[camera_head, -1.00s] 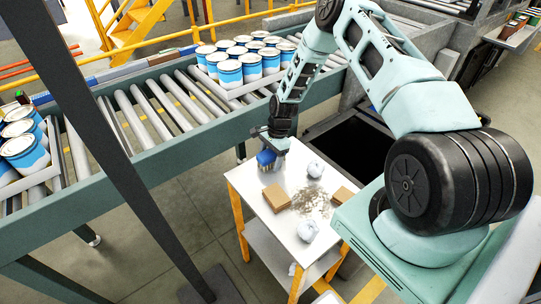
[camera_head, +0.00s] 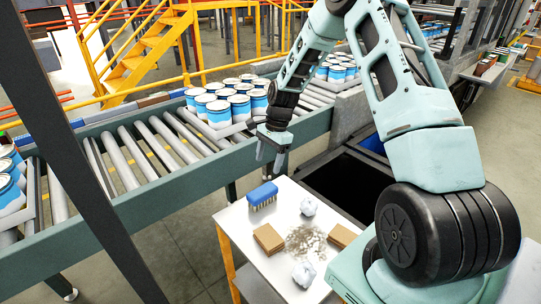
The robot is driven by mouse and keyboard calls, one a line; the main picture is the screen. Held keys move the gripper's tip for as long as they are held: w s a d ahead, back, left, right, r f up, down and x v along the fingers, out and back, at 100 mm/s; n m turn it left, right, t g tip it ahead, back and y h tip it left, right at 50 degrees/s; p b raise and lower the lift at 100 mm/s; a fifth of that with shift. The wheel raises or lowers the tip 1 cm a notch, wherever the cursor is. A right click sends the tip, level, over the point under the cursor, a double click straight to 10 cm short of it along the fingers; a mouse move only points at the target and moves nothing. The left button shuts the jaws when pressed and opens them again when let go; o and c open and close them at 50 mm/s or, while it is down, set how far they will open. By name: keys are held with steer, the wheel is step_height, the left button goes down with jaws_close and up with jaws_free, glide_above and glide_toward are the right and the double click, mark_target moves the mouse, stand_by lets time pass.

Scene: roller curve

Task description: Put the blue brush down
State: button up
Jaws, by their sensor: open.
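The blue brush (camera_head: 262,195) stands on its bristles at the far left part of the small white table (camera_head: 236,224). My gripper (camera_head: 271,163) is open and empty in the air above the brush, pointing down. A clear gap shows between the fingertips and the brush. Nothing hides the brush in this view.
On the table lie two brown blocks (camera_head: 268,238) (camera_head: 341,236), two crumpled white papers (camera_head: 308,207) (camera_head: 303,274) and a patch of grey debris (camera_head: 306,241). A roller conveyor (camera_head: 150,148) with trays of blue and white cans (camera_head: 239,105) runs behind. A dark opening (camera_head: 345,182) lies right of the table.

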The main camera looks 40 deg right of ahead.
steer(key=s+a+r+n, duration=0.4)
steer(key=a, duration=0.4)
steer(key=s+a+r+n+h, duration=0.1)
steer(key=s+a+r+n, duration=0.3)
steer(key=a, duration=0.3)
steer(key=s+a+r+n, duration=0.3)
steer(key=a+r+n, duration=0.2)
steer(key=a, duration=0.3)
steer(key=s+a+r+n, duration=0.1)
steer(key=s+a+n, duration=0.1)
steer(key=s+n, duration=0.2)
steer(key=s+a+r+n+h, duration=0.1)
steer(key=s+n, duration=0.3)
steer(key=s, duration=0.5)
steer(key=s+a+r+n, duration=0.1)
steer(key=s+a+n, duration=0.2)
steer(key=s, duration=0.3)
steer(key=shift+s+a+n, duration=0.35)
steer(key=shift+s+n, duration=0.05)
steer(key=shift+n, duration=0.3)
steer(key=shift+d, duration=0.1)
